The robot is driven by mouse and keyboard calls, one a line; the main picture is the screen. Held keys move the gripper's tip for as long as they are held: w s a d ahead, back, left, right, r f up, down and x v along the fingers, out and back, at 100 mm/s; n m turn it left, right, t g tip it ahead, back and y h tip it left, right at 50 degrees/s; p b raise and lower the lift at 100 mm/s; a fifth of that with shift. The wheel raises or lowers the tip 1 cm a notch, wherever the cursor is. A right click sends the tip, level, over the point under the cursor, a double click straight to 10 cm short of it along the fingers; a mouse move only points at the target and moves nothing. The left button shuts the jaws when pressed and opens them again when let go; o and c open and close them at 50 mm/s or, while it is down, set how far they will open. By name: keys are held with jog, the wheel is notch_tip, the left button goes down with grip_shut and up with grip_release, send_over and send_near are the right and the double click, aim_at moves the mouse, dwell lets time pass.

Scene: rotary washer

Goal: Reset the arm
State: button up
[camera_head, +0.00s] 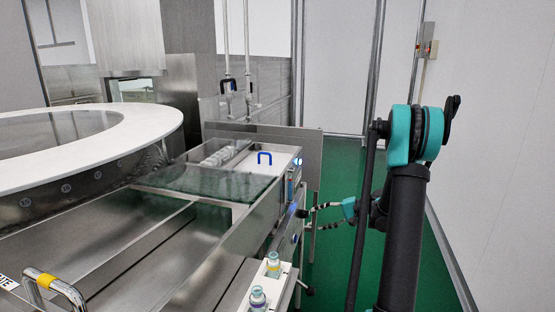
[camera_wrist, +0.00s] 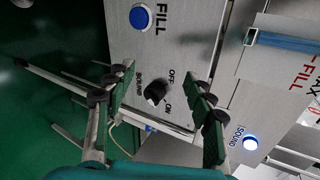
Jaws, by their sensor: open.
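My gripper (camera_head: 322,215) is in the head view, at the right side of the washer, reaching left toward its control panel. In the wrist view my gripper (camera_wrist: 166,108) is open, with nothing between its two dark green fingers. I cannot tell whether a finger touches the panel. My arm (camera_head: 405,200) stands at the right in the head view, bent at a teal joint.
A white tray with a blue handle (camera_head: 264,158) is on the washer. Vials (camera_head: 258,298) stand on the near ledge. The green floor (camera_head: 425,275) is clear beside the white wall.

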jog(key=s+a+n+g+h, duration=0.1)
jog(key=s+a+h, duration=0.15)
jog(key=s, duration=0.55)
jog(key=s+a+n+h, duration=0.15)
jog(key=s+h, duration=0.25)
jog(key=s, duration=0.5)
jog(key=s+d+f+n+h, duration=0.1)
jog(key=s+d+h, duration=0.1)
jog(key=s, duration=0.5)
jog(key=s+d+f+n+t+h, duration=0.1)
jog(key=s+d+n+h, duration=0.1)
jog(key=s, duration=0.6)
jog(key=shift+s+d+f+h, duration=0.3)
jog(key=shift+d+h, duration=0.1)
jog(key=shift+h, duration=0.35)
